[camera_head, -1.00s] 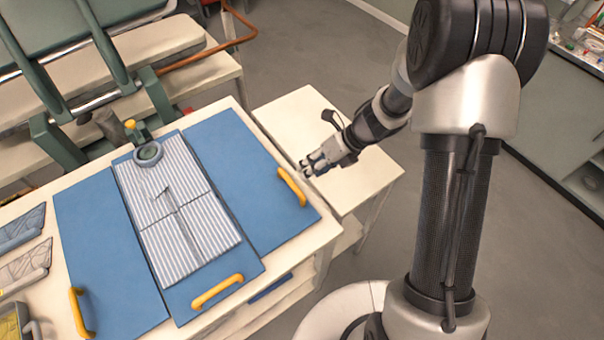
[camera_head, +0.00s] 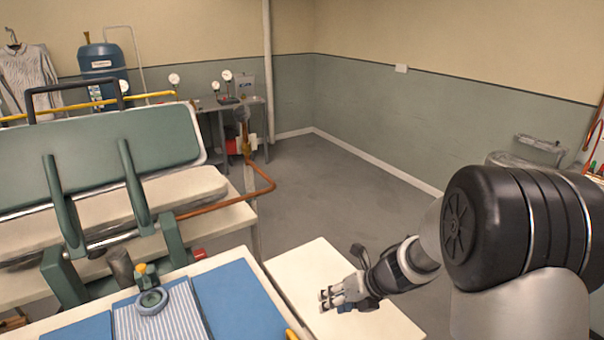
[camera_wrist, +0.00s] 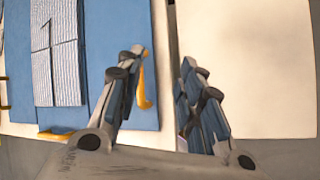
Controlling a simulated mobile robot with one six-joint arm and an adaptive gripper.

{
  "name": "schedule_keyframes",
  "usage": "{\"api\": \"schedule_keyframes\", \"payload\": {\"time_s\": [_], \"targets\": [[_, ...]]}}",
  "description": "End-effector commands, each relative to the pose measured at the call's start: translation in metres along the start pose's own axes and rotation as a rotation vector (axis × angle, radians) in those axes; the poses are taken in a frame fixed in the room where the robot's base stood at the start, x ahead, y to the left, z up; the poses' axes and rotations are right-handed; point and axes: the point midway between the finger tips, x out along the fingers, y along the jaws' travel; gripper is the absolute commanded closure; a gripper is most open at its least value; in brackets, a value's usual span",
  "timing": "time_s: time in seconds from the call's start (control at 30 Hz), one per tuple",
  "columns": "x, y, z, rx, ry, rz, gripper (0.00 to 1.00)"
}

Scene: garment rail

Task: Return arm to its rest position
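My gripper (camera_head: 335,298) is over the bare white side table at the right of the blue folding boards in the head view. In the wrist view my gripper (camera_wrist: 162,62) has its two fingers apart with nothing between them. It is open and empty. A striped folded garment (camera_head: 160,318) lies on the blue board (camera_head: 238,300) to the left, apart from my gripper. The garment also shows at upper left in the wrist view (camera_wrist: 56,50).
The white side table (camera_head: 312,262) is clear. A green press (camera_head: 100,155) with a copper pipe (camera_head: 240,197) stands at the back left. A yellow handle (camera_wrist: 146,85) sits at the board's edge. Open grey floor (camera_head: 330,190) lies behind.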

Motion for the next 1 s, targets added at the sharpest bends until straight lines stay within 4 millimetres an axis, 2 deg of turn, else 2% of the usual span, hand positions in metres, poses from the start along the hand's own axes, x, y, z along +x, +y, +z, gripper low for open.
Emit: {"api": "schedule_keyframes", "payload": {"time_s": [0.03,0.1,0.17,0.27,0.33,0.43,0.5,0.57,0.6,0.7,0.8,0.93,0.97,1.0], "targets": [[-0.02,0.001,0.026,0.104,-0.106,-0.057,0.65],[-0.055,-0.003,0.057,0.311,-0.27,-0.132,0.65],[-0.09,-0.008,0.075,0.511,-0.414,-0.18,0.65],[-0.149,-0.015,0.083,0.863,-0.634,-0.217,0.65],[-0.187,-0.02,0.072,1.123,-0.768,-0.215,0.65],[-0.231,-0.02,0.036,1.509,-0.923,-0.179,0.65],[-0.251,-0.016,0.001,1.787,-0.997,-0.138,0.65],[-0.261,-0.008,-0.035,2.029,-1.031,-0.096,0.65],[-0.264,-0.001,-0.059,2.187,-1.038,-0.069,0.65],[-0.261,0.023,-0.115,2.548,-1.003,-0.01,0.65],[-0.252,0.05,-0.159,2.824,-0.918,0.013,0.65],[-0.243,0.074,-0.191,3.031,-0.819,0.012,0.65],[-0.242,0.078,-0.195,-3.02,0.794,-0.011,0.65],[-0.241,0.081,-0.198,-3.006,0.77,-0.008,0.65]]}}
